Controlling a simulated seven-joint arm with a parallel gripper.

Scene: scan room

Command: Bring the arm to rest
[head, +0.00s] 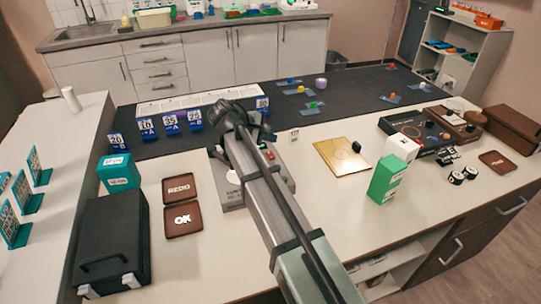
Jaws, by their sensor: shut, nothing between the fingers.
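My arm reaches in the head view from the bottom edge up over the middle of the worktop (330,214). Its dark far end, with my gripper (240,116), is above the table, near a row of blue numbered stands (170,122). My gripper is shut and holds nothing that I can see. The fingertips are not clear at this angle. Below the arm is a grey device (232,199) with a pale round plate, partly hidden by the arm.
Left stand a black case (112,240), a teal box (119,172) and brown REDO (178,189) and OK (183,219) trays. Right are a gold plate (338,153), a green box (386,181) and dark boxes (415,130).

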